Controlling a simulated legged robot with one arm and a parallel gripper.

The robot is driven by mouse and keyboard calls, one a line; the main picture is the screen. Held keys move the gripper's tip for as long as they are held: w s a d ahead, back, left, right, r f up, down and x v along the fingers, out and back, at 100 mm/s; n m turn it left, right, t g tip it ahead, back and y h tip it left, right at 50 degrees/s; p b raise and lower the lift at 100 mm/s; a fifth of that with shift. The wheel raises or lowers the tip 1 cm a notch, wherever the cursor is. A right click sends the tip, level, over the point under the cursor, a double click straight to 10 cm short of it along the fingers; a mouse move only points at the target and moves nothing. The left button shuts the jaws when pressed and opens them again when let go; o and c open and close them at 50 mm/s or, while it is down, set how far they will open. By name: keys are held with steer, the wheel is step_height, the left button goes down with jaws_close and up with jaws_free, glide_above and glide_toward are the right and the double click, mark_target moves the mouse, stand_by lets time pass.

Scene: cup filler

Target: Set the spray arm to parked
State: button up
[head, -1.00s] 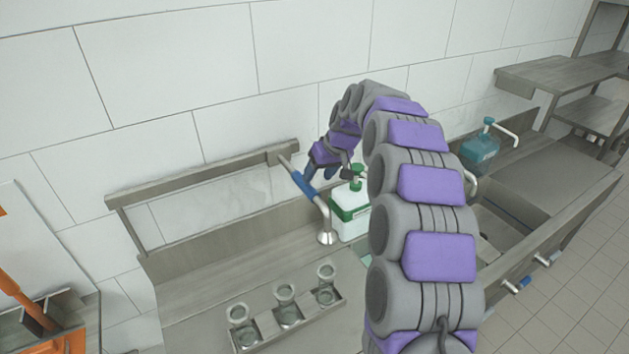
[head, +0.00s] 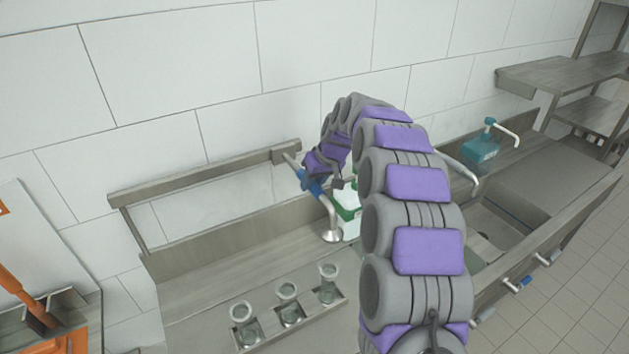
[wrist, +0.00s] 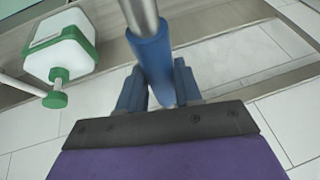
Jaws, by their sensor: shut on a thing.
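The spray arm (head: 327,203) is a metal tube with a blue grip, rising from a round base on the counter and leaning up and left toward the wall rail in the head view. Its blue grip (wrist: 152,58) fills the middle of the wrist view. My gripper (wrist: 160,88) is shut on the blue grip, with one blue finger on each side of it. In the head view my gripper (head: 312,184) is at the grip's upper part, and my arm hides some of the area behind it.
A white and green bottle (head: 347,222) stands just right of the spray arm; it also shows in the wrist view (wrist: 62,45). A rack with several glasses (head: 290,318) sits in front. A teal pump bottle (head: 481,150) stands by the sink at the right.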

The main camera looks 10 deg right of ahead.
steer(key=shift+s+a+r, duration=0.1)
steer(key=shift+a, duration=0.7)
steer(key=c, duration=0.3)
jaws_close()
steer(key=shift+w+d, duration=0.2)
steer(key=shift+d, duration=0.4)
steer(key=s+a, duration=0.4)
steer(key=a, duration=1)
steer(key=s+a+p, duration=0.1)
steer(key=s+a, duration=0.4)
steer(key=a, duration=1)
steer(key=s+a, duration=0.5)
steer(key=a, duration=1)
steer(key=shift+s, duration=0.15)
steer(key=shift+a+r, duration=0.1)
